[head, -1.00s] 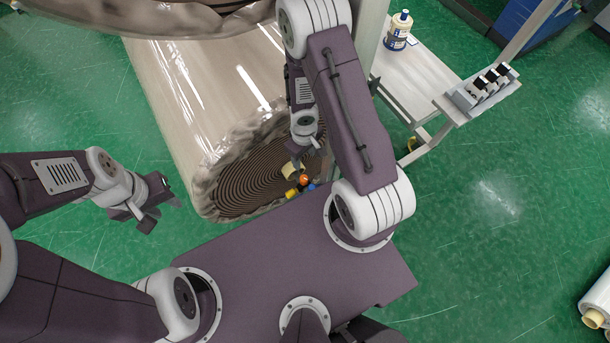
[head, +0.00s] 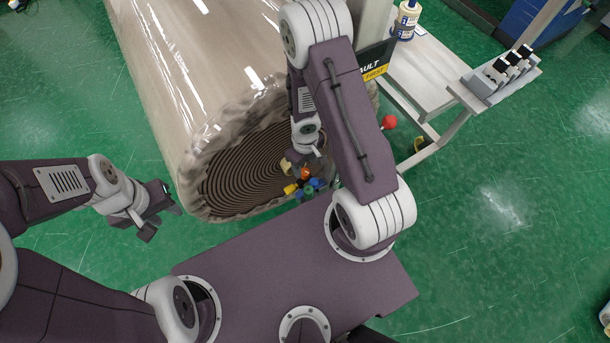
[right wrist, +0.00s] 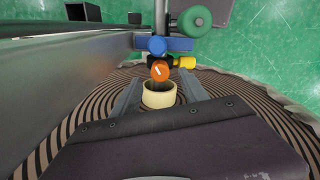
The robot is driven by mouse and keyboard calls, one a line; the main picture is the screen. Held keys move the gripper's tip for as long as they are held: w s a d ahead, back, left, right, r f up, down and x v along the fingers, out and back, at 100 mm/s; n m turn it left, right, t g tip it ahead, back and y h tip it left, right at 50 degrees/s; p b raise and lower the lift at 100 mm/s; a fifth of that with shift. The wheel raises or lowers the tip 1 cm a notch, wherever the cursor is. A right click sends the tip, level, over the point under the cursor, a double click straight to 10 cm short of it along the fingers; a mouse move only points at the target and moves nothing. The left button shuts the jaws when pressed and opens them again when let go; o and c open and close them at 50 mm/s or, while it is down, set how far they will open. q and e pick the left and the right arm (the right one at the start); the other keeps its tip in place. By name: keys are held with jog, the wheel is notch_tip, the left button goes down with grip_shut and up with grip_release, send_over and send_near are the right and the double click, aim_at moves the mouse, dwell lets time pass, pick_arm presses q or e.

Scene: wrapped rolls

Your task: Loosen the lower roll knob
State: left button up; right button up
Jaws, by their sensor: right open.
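A large wrapped roll (head: 175,90) stands in front of me, its brown ringed end facing me. A cream core (head: 286,164) sticks out of that end. Beside it is a cluster with an orange knob (head: 305,173), a yellow knob (head: 290,189), a blue knob (head: 314,183) and a green knob (head: 308,191). In the right wrist view, the orange knob (right wrist: 160,71) is just beyond the cream core (right wrist: 159,93). My right gripper (right wrist: 160,92) is open, its fingers on either side of the core; contact is unclear. My left gripper (head: 160,219) is open and empty, left of the roll.
A red ball knob (head: 389,122) and a black-and-yellow sign (head: 374,66) show right of my right arm. A white side table (head: 425,75) holds a bottle (head: 406,20). A grey metal bar (right wrist: 60,85) runs close along the left in the wrist view.

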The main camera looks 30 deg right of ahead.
aim_at(305, 171)
notch_tip(305, 171, down, 5)
jog(key=b, duration=0.3)
jog(key=shift+w, duration=0.1)
pick_arm(q)
notch_tip(305, 171, down, 5)
jog(key=shift+r, duration=0.1)
pick_arm(e)
grip_shut()
jog(key=n, duration=0.4)
jog(key=shift+n, duration=0.4)
grip_release()
